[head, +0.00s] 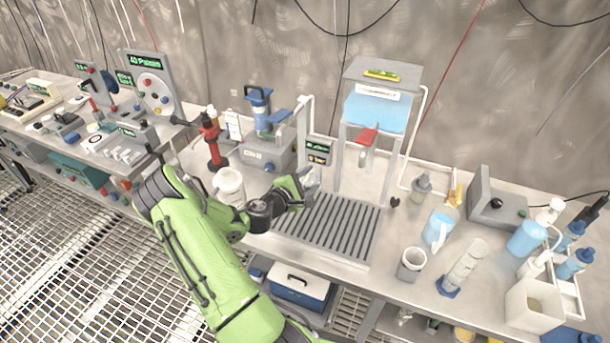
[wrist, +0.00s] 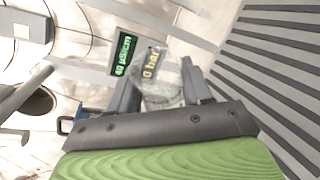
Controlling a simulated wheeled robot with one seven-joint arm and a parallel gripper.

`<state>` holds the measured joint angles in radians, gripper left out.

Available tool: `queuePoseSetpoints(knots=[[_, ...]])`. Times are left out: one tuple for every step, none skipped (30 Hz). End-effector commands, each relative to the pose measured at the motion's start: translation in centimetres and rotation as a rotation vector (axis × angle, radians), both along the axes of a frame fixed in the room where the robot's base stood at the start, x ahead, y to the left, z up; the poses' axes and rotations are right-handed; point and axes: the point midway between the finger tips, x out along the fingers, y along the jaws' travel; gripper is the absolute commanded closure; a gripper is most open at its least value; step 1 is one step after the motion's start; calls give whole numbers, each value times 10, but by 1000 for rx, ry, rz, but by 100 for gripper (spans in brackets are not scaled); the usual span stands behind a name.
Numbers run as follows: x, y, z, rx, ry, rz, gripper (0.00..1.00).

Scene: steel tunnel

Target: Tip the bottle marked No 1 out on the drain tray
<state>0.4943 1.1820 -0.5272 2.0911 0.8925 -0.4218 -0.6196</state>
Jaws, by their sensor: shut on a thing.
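My gripper (head: 302,188) is at the left edge of the drain tray (head: 325,228), a slatted grey grate set in the bench. In the wrist view my gripper (wrist: 160,88) is shut on a clear bottle (wrist: 165,92), which sits between the two fingers. No number can be read on the bottle, and its contents cannot be made out. In the head view the bottle is mostly hidden by the gripper. The tray's dark slats (wrist: 275,75) fill the right side of the wrist view, beside the bottle.
A dispenser with a blue tank (head: 378,112) and red tap (head: 367,136) stands behind the tray. A display panel (head: 318,150) stands close behind my gripper. A white jar (head: 229,186) is left of it. A small grey bottle (head: 421,188), jug (head: 438,230) and cup (head: 412,263) stand right.

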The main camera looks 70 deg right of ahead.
Motion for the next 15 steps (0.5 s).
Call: queuePoseSetpoints(knots=[[0, 0, 6, 12, 17, 0, 87], [0, 0, 7, 21, 28, 1, 87], [0, 0, 7, 31, 43, 0, 87], [0, 0, 8, 40, 55, 0, 87], [0, 0, 8, 47, 67, 0, 87], [0, 0, 9, 58, 83, 0, 87], [0, 0, 10, 67, 94, 1, 87], [0, 0, 10, 76, 106, 1, 87], [0, 0, 11, 88, 123, 0, 87], [0, 0, 11, 97, 136, 0, 87], [0, 0, 12, 105, 149, 0, 87], [0, 0, 13, 117, 165, 1, 87], [0, 0, 13, 127, 179, 0, 87], [0, 0, 14, 136, 192, 0, 87], [0, 0, 15, 150, 211, 0, 87]])
